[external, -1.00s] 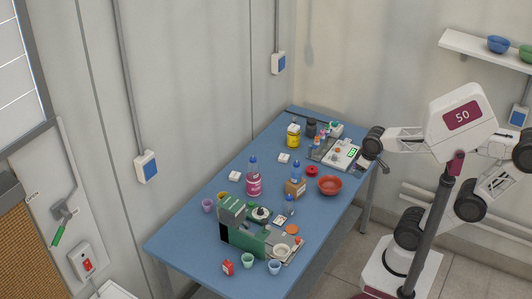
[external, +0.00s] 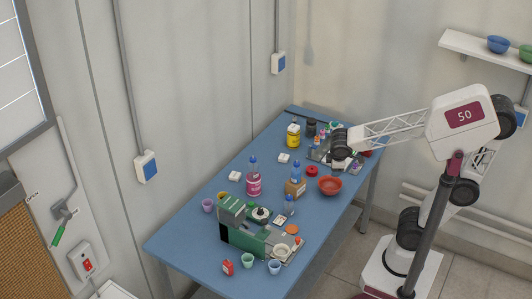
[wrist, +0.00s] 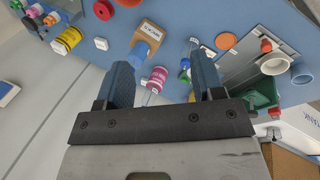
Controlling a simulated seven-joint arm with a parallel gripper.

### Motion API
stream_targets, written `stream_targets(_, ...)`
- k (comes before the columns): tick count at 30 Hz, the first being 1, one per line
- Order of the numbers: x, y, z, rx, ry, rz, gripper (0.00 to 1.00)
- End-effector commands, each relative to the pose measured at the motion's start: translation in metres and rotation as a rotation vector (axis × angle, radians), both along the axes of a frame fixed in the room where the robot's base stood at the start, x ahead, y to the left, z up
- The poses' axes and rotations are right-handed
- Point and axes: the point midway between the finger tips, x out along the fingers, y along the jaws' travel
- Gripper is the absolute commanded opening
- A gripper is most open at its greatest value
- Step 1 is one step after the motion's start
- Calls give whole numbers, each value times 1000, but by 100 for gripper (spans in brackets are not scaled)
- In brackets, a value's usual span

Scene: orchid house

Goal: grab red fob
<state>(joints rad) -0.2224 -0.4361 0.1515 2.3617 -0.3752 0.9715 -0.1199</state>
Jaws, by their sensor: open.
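I cannot make out which thing is the red fob. A small red round object (external: 312,171) lies on the blue table beside a red-orange bowl (external: 330,185); a red round object also shows at the top of the wrist view (wrist: 103,9). A small red box (external: 227,267) with a pale mark stands at the near end of the table. My gripper (wrist: 163,76) is open, with nothing between its two blue-grey fingers. In the external view it is over the far right part of the table, its fingers hard to see.
A tray with small items is under my arm at the far end. The table's left front part is clear.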

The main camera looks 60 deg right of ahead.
Motion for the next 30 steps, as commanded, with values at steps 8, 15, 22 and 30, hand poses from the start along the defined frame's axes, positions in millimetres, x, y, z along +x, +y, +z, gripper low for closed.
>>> stream_targets(8, 59, 46, -7, -194, 49, 277, 62)
stream_targets(15, 106, 99, -16, -363, 74, 515, 62)
stream_targets(22, 145, 161, -30, -530, 91, 740, 62)
stream_targets(30, 180, 249, -52, -733, 95, 1002, 62)
